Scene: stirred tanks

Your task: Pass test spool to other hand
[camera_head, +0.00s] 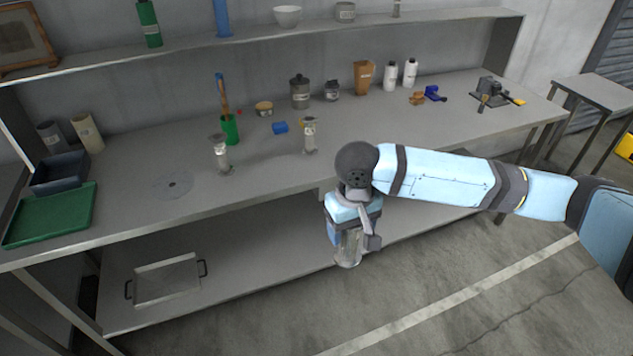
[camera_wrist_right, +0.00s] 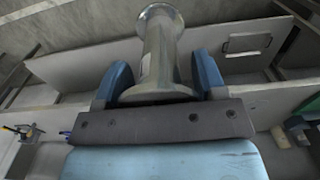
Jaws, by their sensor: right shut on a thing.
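The test spool is a shiny metal spool with flared ends, seen close up in the right wrist view (camera_wrist_right: 160,55). My right gripper (camera_wrist_right: 157,80) is shut on it, with one blue-grey finger on each side. In the head view the spool (camera_head: 348,250) hangs below my right gripper (camera_head: 358,235), roughly upright, in front of the bench's front edge. Part of it is hidden by the gripper. Two similar metal pieces stand on the bench: one at left (camera_head: 221,155) and one near the middle (camera_head: 310,136). My left gripper is not in view.
The grey bench (camera_head: 130,205) has a green tray (camera_head: 50,215) and a dark blue bin (camera_head: 60,172) at left. A green cup (camera_head: 230,130) and several jars stand farther back. A lower shelf (camera_head: 235,265) holds a flat tray (camera_head: 167,280). The floor in front is clear.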

